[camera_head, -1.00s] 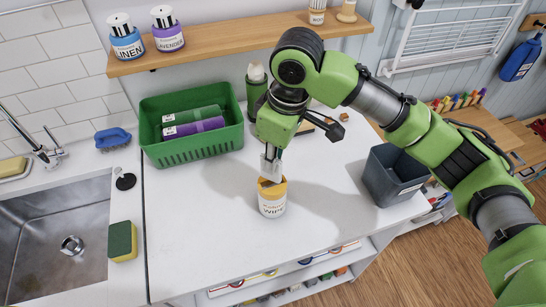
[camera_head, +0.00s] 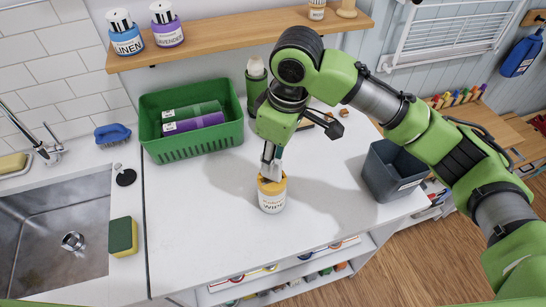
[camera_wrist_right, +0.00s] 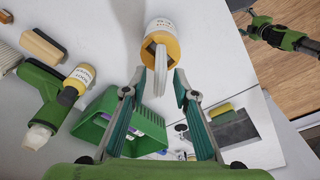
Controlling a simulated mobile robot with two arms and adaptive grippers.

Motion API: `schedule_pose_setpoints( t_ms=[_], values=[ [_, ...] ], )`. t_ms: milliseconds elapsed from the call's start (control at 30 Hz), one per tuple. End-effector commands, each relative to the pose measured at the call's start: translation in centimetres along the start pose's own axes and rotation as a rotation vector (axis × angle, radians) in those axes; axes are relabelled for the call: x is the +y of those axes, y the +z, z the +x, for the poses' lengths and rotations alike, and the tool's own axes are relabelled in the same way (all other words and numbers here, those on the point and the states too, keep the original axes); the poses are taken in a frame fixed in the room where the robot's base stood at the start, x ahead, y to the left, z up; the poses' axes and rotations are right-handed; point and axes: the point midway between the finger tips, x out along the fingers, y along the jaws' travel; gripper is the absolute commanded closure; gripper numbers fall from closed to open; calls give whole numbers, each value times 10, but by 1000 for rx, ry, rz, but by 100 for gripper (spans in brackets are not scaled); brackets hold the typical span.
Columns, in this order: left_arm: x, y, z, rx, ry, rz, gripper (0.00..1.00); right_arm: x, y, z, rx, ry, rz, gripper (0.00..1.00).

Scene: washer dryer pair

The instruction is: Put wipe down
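A white wipe canister (camera_head: 272,198) with a yellow lid stands upright on the white counter. It also shows at the top of the right wrist view (camera_wrist_right: 162,38). A white wipe (camera_wrist_right: 160,72) sticks out of its lid. My right gripper (camera_head: 271,166) is just above the lid, pointing down. In the wrist view its two fingers (camera_wrist_right: 159,85) are apart, with the wipe between them and a gap on each side. My left gripper is outside the head view; a green and black arm end, apparently mine, shows at the wrist view's upper right (camera_wrist_right: 275,32), its fingers too small to read.
A green basket (camera_head: 195,150) with rolled cloths stands behind left. A green bottle (camera_head: 256,85) is behind the gripper. A grey bin (camera_head: 392,172) stands right. A sponge (camera_head: 123,237) lies beside the sink (camera_head: 55,245). The counter's front middle is clear.

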Motion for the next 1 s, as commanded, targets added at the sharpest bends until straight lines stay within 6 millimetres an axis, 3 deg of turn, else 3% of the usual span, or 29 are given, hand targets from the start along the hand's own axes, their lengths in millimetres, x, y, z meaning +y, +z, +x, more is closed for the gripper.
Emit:
schedule_pose_setpoints(
  t_ms=[500,700,1000],
  values=[
    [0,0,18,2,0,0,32,1,-1,-104,2,5,0,73],
    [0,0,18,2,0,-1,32,1,-1,-122,0,3,0,73],
    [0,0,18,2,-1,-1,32,0,-1,-126,0,0,0,73]
  ],
)
